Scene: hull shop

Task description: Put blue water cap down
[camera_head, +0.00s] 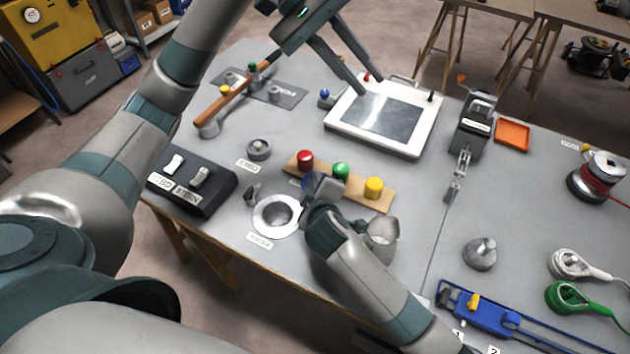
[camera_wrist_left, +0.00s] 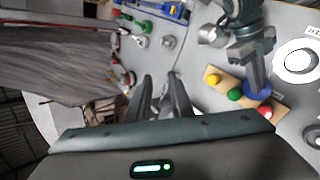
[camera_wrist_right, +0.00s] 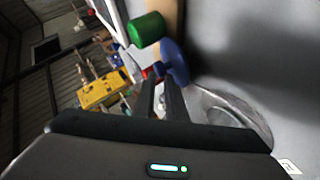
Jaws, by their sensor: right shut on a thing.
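The blue water cap (camera_head: 309,182) is partly hidden by my right gripper (camera_head: 314,190), which is shut on it. The cap also shows in the left wrist view (camera_wrist_left: 258,93) and at the fingertips in the right wrist view (camera_wrist_right: 175,62). It is at the wooden board (camera_head: 357,195), between the green cap (camera_head: 341,171) and red cap (camera_head: 305,160); I cannot tell if it touches the board. The yellow cap (camera_head: 374,188) stands at the board's right end. My left gripper (camera_head: 370,83) is open and empty over the white-framed panel (camera_head: 388,112).
The round water opening (camera_head: 277,216) with a pale rim lies left of my right gripper. A black switch box (camera_head: 192,181) is further left. A grey fitting (camera_head: 259,149) and a wooden-handled tool (camera_head: 236,95) lie behind. Clear tabletop shows around (camera_head: 420,205) the board's right.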

